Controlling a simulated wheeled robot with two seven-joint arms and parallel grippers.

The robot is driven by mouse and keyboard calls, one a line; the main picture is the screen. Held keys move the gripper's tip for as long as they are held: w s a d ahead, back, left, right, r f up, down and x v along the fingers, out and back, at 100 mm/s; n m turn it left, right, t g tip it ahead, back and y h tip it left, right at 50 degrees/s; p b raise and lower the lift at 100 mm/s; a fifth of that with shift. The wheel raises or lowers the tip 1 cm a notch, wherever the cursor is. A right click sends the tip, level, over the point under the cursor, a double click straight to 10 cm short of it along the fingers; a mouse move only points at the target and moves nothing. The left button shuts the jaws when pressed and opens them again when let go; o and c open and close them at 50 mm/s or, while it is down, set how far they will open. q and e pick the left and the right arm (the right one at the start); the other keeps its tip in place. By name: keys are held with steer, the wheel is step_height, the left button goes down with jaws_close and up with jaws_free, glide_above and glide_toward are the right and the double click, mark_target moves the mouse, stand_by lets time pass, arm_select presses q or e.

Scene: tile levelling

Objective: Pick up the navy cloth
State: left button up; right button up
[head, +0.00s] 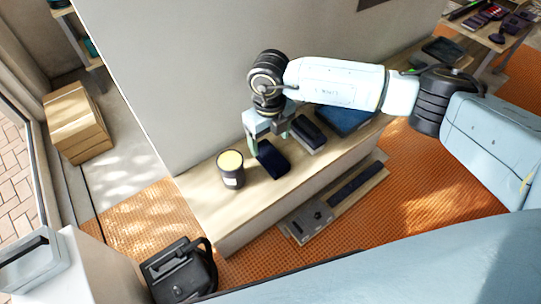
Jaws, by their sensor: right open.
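My right gripper (267,138) reaches in from the right over the bench, fingers pointing down. It is open, with its fingertips at the far end of the cloth; whether they touch it I cannot tell. Nothing shows between the fingers. My left gripper is not in view.
A dark block-like tool (308,134) and a blue flat item (347,120) lie to the right. A grey wall backs the bench. The bench's left end is clear.

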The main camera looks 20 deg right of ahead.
mark_target(271, 155)
steer(key=f, duration=0.2)
steer(key=f+p, duration=0.1)
steer(key=f, duration=0.2)
steer(key=shift+s+f, duration=0.35)
steer(key=shift+f, duration=0.05)
steer(key=shift+w+f, duration=0.1)
steer(key=shift+f, duration=0.25)
steer(key=c, duration=1)
steer(key=shift+c, duration=0.2)
steer(key=shift+r, duration=0.15)
